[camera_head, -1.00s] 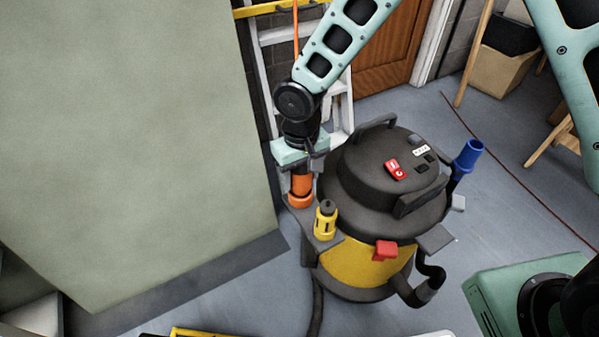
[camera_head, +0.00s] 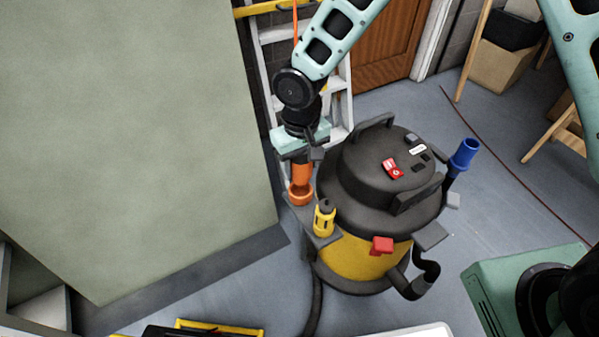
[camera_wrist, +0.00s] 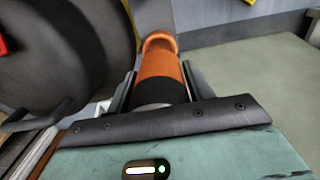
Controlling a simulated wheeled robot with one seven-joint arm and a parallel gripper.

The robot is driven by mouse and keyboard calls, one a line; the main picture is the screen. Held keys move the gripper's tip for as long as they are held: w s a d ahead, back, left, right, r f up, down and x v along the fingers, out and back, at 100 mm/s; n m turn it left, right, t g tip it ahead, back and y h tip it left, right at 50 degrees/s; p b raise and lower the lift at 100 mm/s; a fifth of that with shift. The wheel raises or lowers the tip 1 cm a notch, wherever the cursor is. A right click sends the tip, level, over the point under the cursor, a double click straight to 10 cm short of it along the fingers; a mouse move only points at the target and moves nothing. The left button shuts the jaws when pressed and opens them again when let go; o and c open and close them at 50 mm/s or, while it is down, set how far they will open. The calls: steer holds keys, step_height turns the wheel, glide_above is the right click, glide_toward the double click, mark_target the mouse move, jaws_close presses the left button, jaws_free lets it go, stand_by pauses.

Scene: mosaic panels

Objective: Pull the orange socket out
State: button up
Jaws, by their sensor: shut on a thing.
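The orange socket (camera_head: 301,183) is at the left side of the black and yellow vacuum cleaner (camera_head: 368,258), above its dark side holder (camera_head: 318,238). My gripper (camera_head: 298,158) is shut on the socket's dark upper part from above. In the wrist view the orange socket (camera_wrist: 160,62) lies between the two fingers of my gripper (camera_wrist: 160,90), with its wider orange rim at the far end. The socket's lower end seems close to the holder; whether they touch I cannot tell.
A yellow fitting (camera_head: 324,220) stands in the holder beside the socket. A blue fitting (camera_head: 462,157) is at the vacuum's right side. A pale green panel (camera_head: 140,140) stands left, and a white ladder (camera_head: 338,100) behind. Open floor lies at right.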

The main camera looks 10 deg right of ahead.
steer(key=shift+r+p, duration=2.25)
steer(key=shift+r, duration=0.5)
